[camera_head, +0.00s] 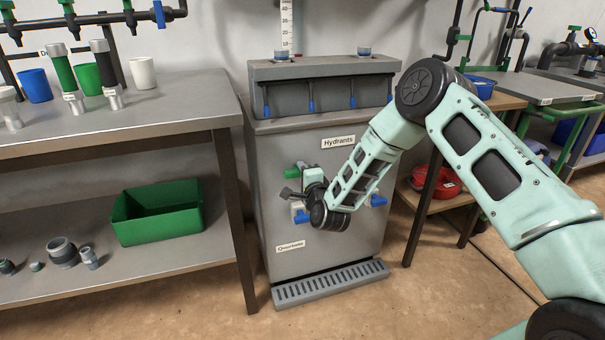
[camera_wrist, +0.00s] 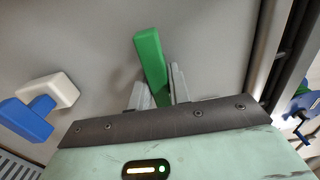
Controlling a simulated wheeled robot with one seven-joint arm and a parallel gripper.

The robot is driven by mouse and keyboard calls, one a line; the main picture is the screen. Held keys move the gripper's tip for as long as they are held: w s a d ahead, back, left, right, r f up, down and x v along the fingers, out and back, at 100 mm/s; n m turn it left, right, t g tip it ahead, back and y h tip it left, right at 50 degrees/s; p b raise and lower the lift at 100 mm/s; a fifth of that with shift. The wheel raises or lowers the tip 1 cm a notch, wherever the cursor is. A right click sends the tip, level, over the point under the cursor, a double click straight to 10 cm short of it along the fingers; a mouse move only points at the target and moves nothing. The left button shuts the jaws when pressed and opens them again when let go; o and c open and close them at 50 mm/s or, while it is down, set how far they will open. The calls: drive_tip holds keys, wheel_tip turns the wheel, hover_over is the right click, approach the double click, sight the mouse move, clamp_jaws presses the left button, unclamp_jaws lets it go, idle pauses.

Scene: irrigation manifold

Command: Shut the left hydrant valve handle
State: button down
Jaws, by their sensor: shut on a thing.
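The grey hydrant cabinet (camera_head: 275,235) carries its valve handles on its front, below the "Hydrants" label (camera_head: 338,142). A green handle (camera_head: 292,173) shows on the left part of the front; my gripper (camera_head: 290,193) is right at it, partly hiding that area. In the wrist view, a green handle (camera_wrist: 150,62) stands between the two grey fingers of my gripper (camera_wrist: 156,90), which are shut on it. A white and blue valve part (camera_wrist: 35,103) lies to the left, apart from the fingers. The handle's base is hidden by the fingers.
Another blue handle (camera_head: 377,200) sits on the right of the cabinet front, close to my forearm. A drip tray (camera_head: 330,284) lies at the cabinet's foot. A bench (camera_head: 150,125) stands to the left, with a green crate (camera_head: 157,212) on its lower shelf. Open floor lies in front.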

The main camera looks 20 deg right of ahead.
drive_tip(key=shift+f+m, duration=0.1)
drive_tip(key=shift+m, duration=0.2)
idle(0.4)
drive_tip(key=c, duration=1.3)
unclamp_jaws()
drive_tip(key=shift+c, duration=0.2)
drive_tip(key=s+p, duration=0.3)
drive_tip(key=s, duration=1.4)
drive_tip(key=shift+s, duration=0.25)
